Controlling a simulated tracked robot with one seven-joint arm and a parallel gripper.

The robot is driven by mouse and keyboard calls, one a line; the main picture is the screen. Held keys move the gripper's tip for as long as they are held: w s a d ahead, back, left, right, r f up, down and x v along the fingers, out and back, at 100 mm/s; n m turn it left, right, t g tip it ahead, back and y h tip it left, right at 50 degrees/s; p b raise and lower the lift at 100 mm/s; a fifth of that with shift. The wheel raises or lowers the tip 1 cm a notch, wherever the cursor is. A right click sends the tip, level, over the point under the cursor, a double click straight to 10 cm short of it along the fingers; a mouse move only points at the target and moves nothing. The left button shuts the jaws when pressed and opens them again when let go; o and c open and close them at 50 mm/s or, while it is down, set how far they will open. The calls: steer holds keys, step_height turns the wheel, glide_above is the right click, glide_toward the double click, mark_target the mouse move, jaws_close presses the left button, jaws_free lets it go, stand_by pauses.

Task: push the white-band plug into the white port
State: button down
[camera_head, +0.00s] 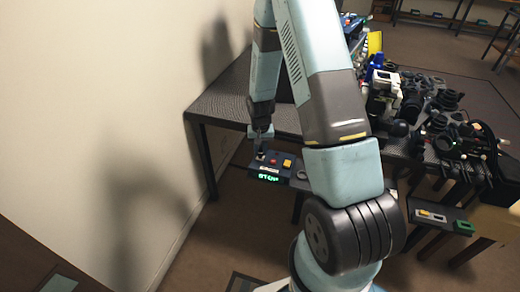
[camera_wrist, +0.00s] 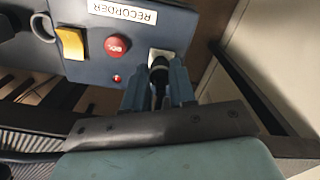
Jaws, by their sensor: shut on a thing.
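My gripper (camera_wrist: 159,86) is shut on a dark plug (camera_wrist: 160,77) in the wrist view, with one blue-grey finger on each side of it. The plug's front end is at the white port (camera_wrist: 165,53), a pale square on the face of the blue-grey recorder box (camera_wrist: 140,58). The plug covers most of the port. I cannot tell how deep the plug sits, and I cannot make out its white band. In the head view my gripper (camera_head: 260,132) is above the left end of the recorder box (camera_head: 271,170); the plug is too small to tell there.
The box carries a red button (camera_wrist: 117,45), a yellow switch (camera_wrist: 70,43) and a RECORDER label (camera_wrist: 122,11). Cluttered camera parts (camera_head: 440,115) cover the table at right. A wall (camera_head: 120,90) stands at left.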

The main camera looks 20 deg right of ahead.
steer(key=shift+f, duration=0.4)
steer(key=c, duration=0.8)
jaws_free()
steer(key=shift+c, duration=0.2)
step_height(320, 180, up, 14)
steer(key=shift+f, duration=0.2)
